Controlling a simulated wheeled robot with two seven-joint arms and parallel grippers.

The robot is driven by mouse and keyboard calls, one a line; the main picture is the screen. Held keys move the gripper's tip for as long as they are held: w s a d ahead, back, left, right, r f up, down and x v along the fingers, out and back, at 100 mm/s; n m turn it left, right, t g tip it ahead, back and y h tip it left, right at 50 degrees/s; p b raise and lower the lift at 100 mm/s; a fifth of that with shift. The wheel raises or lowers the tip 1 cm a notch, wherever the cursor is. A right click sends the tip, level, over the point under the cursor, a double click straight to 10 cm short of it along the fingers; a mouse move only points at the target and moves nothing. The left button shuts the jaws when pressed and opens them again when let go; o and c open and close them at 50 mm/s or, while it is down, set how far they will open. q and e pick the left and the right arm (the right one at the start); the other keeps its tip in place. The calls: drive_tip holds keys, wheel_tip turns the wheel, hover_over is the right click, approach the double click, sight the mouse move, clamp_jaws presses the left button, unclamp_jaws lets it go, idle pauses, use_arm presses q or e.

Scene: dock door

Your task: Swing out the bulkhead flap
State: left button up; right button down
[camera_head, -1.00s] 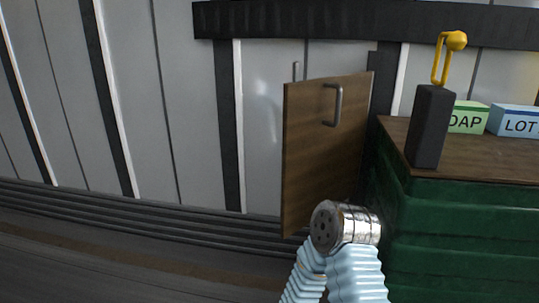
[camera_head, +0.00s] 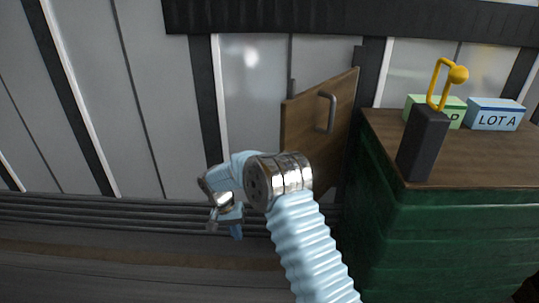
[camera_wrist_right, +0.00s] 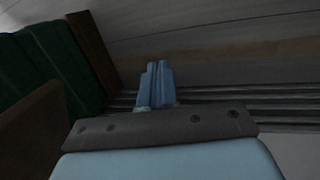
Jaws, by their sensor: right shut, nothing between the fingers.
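The bulkhead flap (camera_head: 303,124) is a brown wooden panel with a grey bar handle (camera_head: 326,111). It stands out at an angle from the grey wall, its right edge by a dark post. My right arm hides its lower part. My right gripper (camera_head: 225,226) is left of the flap and below it, apart from it, with its fingers pointing down. The fingers are shut and empty in the right wrist view (camera_wrist_right: 156,84). A brown panel, probably the flap, shows at the left edge there (camera_wrist_right: 25,135). My left gripper is not in view.
A green cabinet (camera_head: 400,240) with a brown top stands right of the flap. On it are a black block (camera_head: 423,145) with a yellow hook (camera_head: 435,84), a green box (camera_head: 453,104) and a blue LOT A box (camera_head: 495,114). The floor at left is clear.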

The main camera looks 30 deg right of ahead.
drive_tip(key=w+d+r+m+g+h+p, duration=0.1)
drive_tip(key=d+r+m+h+p, duration=0.2)
drive_tip(key=r, duration=1.4)
drive_tip(key=w+r+m+g+h+p, duration=0.1)
drive_tip(key=r+m+p, duration=0.35)
drive_tip(key=r, duration=1.25)
use_arm(q)
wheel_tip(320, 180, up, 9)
drive_tip(key=b, duration=0.1)
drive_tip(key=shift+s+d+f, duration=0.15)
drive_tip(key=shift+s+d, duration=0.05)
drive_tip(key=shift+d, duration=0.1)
use_arm(e)
drive_tip(key=s+d+f, duration=0.6)
drive_tip(key=s+f, duration=0.1)
drive_tip(key=shift+s+d+f+m, duration=0.15)
drive_tip(key=shift+d+f+m, duration=0.15)
drive_tip(key=shift+m, duration=0.15)
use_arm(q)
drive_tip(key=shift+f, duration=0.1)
